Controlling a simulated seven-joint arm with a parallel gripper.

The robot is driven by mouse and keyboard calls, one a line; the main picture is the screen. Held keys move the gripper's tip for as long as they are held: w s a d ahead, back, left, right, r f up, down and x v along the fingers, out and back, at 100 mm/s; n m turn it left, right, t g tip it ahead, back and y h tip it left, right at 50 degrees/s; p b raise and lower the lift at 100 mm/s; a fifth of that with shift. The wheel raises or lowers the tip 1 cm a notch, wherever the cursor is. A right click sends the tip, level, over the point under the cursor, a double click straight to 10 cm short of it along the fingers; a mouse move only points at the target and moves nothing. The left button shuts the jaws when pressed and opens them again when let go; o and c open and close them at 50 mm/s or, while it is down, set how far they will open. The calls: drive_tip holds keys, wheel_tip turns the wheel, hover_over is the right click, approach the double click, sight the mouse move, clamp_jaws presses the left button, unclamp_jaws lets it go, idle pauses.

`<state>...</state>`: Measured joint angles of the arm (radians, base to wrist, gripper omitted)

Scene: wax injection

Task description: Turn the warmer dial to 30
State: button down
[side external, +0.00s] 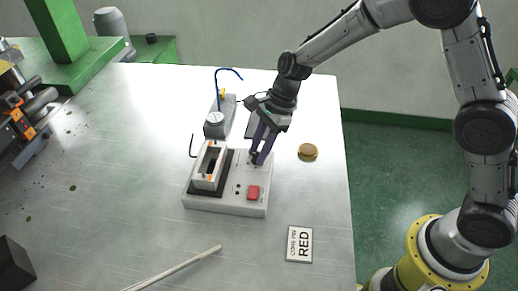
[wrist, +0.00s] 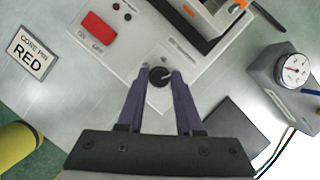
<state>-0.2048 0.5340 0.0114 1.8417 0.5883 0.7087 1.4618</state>
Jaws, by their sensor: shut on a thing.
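The warmer is a light grey box (side external: 230,203) with a red switch (side external: 253,192) and a black frame around a white and orange holder (side external: 208,168). In the wrist view its small round black dial (wrist: 160,76) sits on the panel near the red switch (wrist: 99,29). My gripper (wrist: 160,80) has its two purple fingers closed on either side of the dial. In the side view my gripper (side external: 258,160) reaches down to the back right of the warmer, and the dial is hidden by the fingers. The dial's scale numbers are too small to read.
A grey unit with a round gauge (side external: 215,119) and blue tube stands behind the warmer. A "CORE PIN RED" card (side external: 300,244), a tan disc (side external: 308,152) and a pale rod (side external: 185,266) lie on the table. The table's left part is mostly clear.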

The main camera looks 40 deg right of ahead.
drive_tip(key=n+g, duration=0.1)
drive_tip(key=n, duration=0.1)
drive_tip(key=n+g, duration=0.1)
drive_tip(key=n, duration=0.2)
drive_tip(key=shift+w+n, duration=0.2)
drive_tip(key=shift+n, duration=0.1)
drive_tip(key=n+g+h, duration=0.1)
drive_tip(key=n, duration=0.2)
drive_tip(key=n+g, duration=0.1)
drive_tip(key=n, duration=0.2)
drive_tip(key=shift+w+a+h, duration=0.1)
drive_tip(key=shift+a+h, duration=0.05)
drive_tip(key=shift+h, duration=0.25)
drive_tip(key=n+h, duration=0.1)
drive_tip(key=n, duration=0.2)
drive_tip(key=n+g, duration=0.1)
drive_tip(key=n, duration=0.1)
drive_tip(key=shift+a+n+h, duration=0.15)
drive_tip(key=shift+n+h, duration=0.25)
drive_tip(key=n+h, duration=0.1)
drive_tip(key=n, duration=0.2)
drive_tip(key=n+h, duration=0.1)
drive_tip(key=n, duration=0.2)
drive_tip(key=shift+a+r+h, duration=0.1)
drive_tip(key=shift+h, duration=0.2)
drive_tip(key=shift+n, duration=0.3)
drive_tip(key=c, duration=0.6)
unclamp_jaws()
drive_tip(key=shift+w, duration=0.1)
drive_tip(key=v, duration=1.2)
